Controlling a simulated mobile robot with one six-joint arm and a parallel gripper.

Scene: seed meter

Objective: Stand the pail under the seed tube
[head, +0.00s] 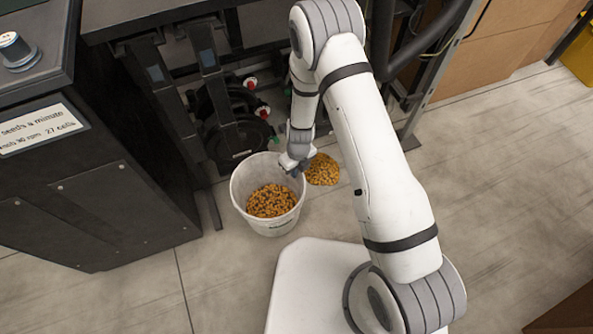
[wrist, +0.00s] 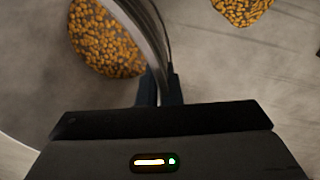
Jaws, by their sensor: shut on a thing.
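The pail (head: 267,221) is a white bucket with a heap of golden seeds (head: 271,200) in its bottom. It stands on the floor in front of the dark machine, and looks upright. My gripper (head: 293,168) is shut on the right side of its rim. In the wrist view the pail's rim (wrist: 143,32) runs down between the two fingers (wrist: 159,90), with seeds inside to the left. I cannot pick out the seed tube for certain among the dark parts behind the pail.
A loose pile of seeds (head: 322,170) lies on the floor just right of the pail. A black machine cabinet (head: 100,215) with a label (head: 42,128) stands at the left. Dark machine legs and round parts (head: 235,140) are close behind.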

